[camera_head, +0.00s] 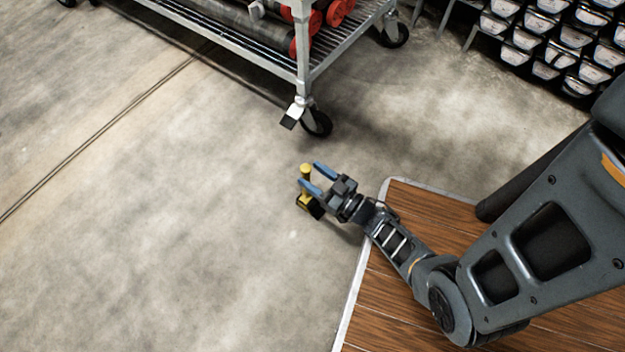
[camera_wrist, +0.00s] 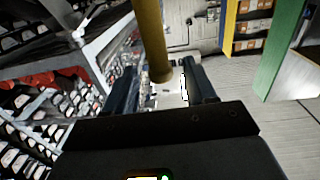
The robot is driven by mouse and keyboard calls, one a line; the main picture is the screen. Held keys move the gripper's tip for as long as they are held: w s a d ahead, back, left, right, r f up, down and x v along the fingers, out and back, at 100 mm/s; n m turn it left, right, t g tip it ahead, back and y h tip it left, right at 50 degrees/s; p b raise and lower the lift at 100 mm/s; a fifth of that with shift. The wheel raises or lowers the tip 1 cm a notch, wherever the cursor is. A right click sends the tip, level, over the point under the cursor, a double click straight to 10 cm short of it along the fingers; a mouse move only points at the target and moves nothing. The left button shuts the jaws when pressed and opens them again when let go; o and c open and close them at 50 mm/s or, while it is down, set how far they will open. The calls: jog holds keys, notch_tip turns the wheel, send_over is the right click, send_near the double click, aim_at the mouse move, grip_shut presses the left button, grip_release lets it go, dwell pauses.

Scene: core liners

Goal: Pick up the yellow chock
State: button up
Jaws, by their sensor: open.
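The yellow chock (camera_head: 304,201) stands on the concrete floor, with a yellow upright post topped by a round knob and a dark part low on its right side. My gripper (camera_head: 314,178), with blue fingers, is open at the post, just below the knob. In the wrist view the chock's yellow post (camera_wrist: 151,35) comes down from the top edge, and its end lies between the two dark fingers of my gripper (camera_wrist: 159,68). Gaps show on both sides of the post. The chock's base is out of the wrist view.
A metal cart (camera_head: 305,75) with red-ended cylinders stands behind the chock, its caster (camera_head: 317,123) nearest. A wooden platform (camera_head: 400,320) with a pale edge lies to the right. Floor at left is clear.

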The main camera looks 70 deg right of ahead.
aim_at(309, 173)
jog(key=shift+b+x, duration=0.5)
jog(key=shift+x, duration=1.45)
grip_shut()
